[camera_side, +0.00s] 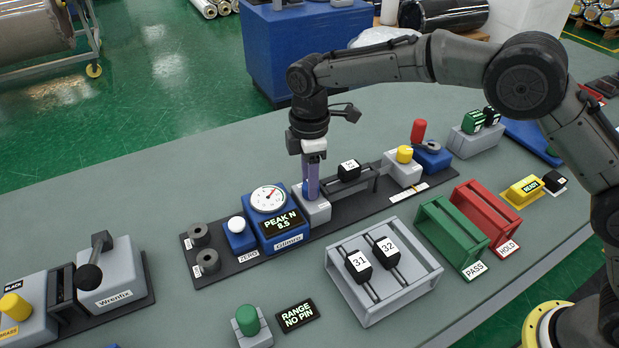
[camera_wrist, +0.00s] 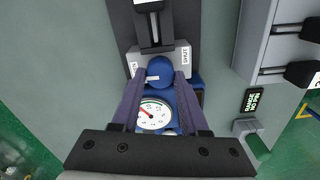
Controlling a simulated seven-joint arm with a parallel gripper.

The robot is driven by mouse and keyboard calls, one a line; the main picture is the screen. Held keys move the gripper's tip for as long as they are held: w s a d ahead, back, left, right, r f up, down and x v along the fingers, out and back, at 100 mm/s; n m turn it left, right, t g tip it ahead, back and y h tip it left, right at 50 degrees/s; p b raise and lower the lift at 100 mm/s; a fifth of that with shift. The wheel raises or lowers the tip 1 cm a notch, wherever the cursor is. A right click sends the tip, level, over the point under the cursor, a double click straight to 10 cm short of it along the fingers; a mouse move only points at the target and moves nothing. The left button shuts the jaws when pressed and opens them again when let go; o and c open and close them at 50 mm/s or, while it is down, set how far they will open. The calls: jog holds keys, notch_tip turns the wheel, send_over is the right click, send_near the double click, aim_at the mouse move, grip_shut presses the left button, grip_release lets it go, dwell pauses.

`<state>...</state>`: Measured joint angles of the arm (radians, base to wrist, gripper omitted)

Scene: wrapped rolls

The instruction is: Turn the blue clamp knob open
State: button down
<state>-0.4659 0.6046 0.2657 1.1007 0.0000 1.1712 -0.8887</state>
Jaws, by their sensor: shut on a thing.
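The blue clamp knob (camera_wrist: 160,70) is a round blue cap with a white pointer line towards the left label. It sits on a grey clamp block (camera_side: 318,211) beside the blue gauge box (camera_side: 283,228). My gripper (camera_side: 311,190) points straight down over the block. In the wrist view its two purple fingers (camera_wrist: 161,76) are shut on the knob, one on each side. In the side view the fingers hide most of the knob. The gauge display reads "PEAK N 8.5".
A black piece tagged with a white label (camera_side: 349,169) rests on a rail right of the clamp. A yellow knob (camera_side: 404,154) and a red handle (camera_side: 418,132) stand further right. A grey rack (camera_side: 372,305) with pieces 31 and 32 is in front. Bare bench lies behind.

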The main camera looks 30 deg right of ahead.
jog(key=shift+r, duration=0.15)
dwell(0.4)
jog(key=shift+c, duration=2.1)
grip_release()
notch_tip(320, 180, up, 14)
jog(key=shift+d, duration=0.1)
